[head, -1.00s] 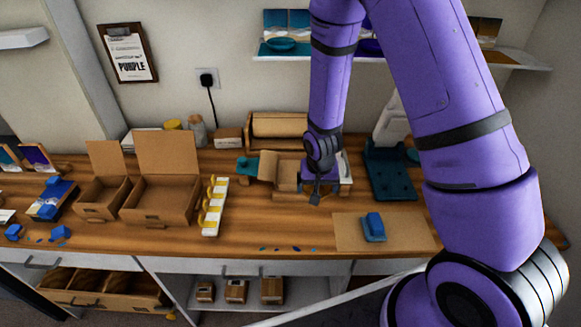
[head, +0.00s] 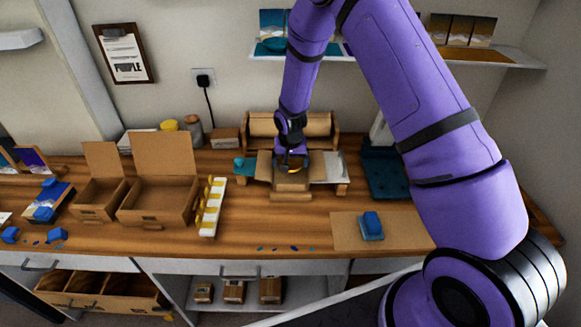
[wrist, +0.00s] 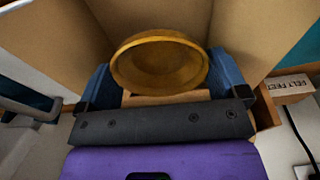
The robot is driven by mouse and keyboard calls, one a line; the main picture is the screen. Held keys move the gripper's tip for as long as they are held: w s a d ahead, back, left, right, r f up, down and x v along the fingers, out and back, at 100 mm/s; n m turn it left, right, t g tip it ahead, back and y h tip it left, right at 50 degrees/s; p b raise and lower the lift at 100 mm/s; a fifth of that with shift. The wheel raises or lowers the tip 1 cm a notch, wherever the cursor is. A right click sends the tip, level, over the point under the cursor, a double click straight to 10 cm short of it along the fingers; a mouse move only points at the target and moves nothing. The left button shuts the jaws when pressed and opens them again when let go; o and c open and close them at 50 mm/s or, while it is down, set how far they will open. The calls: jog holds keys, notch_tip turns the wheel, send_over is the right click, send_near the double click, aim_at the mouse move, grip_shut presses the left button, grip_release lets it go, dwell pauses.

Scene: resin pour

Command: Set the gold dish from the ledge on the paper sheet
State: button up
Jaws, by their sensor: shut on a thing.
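My gripper (head: 291,165) is shut on the gold dish (wrist: 160,62), a shallow round dish that sits between the two blue fingertips in the wrist view. In the head view a yellow bit of the gold dish (head: 294,169) shows under my gripper. The brown paper sheet (head: 291,184) is on a low wooden stand on the bench, directly below and in front of the dish. I cannot tell whether the dish touches the paper. Brown surfaces surround the dish in the wrist view.
A wooden roll holder (head: 318,124) stands just behind. A strip with yellow pieces (head: 210,207) and open cardboard boxes (head: 160,200) are left. A dark teal tray (head: 385,174) and a brown mat (head: 345,232) with a blue block (head: 371,224) are right. A wall shelf (head: 520,62) is above.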

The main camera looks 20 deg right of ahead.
aim_at(291, 166)
jog(key=shift+f, duration=1.25)
jog(key=shift+f, duration=0.1)
jog(key=o, duration=0.6)
jog(key=shift+o, duration=0.2)
jog(key=r, duration=0.4)
jog(key=s+r, duration=0.1)
jog(key=r, duration=0.7)
jog(key=shift+s+a+r, duration=0.1)
jog(key=shift+s+a, duration=0.2)
jog(key=shift+s, duration=0.1)
